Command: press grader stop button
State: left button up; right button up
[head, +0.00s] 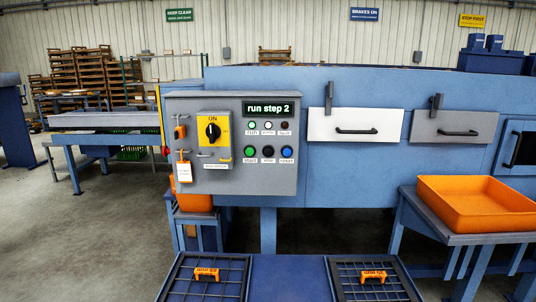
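The grader's grey control box (232,183) is mounted on the blue machine in the middle of the head view. Its lower right holds a row of round buttons: a green button (249,151), a black button (268,151) and a blue button (287,151). Their small labels are too blurred to read, so I cannot tell which one is stop. The display (270,108) reads "run step 2". Small lamps sit above the buttons, and the left one (252,125) looks green. A black rotary switch (213,131) on a yellow plate points to ON. Neither of my grippers is in view.
An orange padlock and tag (184,170) hang on the box's left side. A white drawer (355,125) and a grey drawer (453,127) are to the right. An orange tray (477,203) rests on a stand at right. Two grid-covered trays (206,296) lie in front below.

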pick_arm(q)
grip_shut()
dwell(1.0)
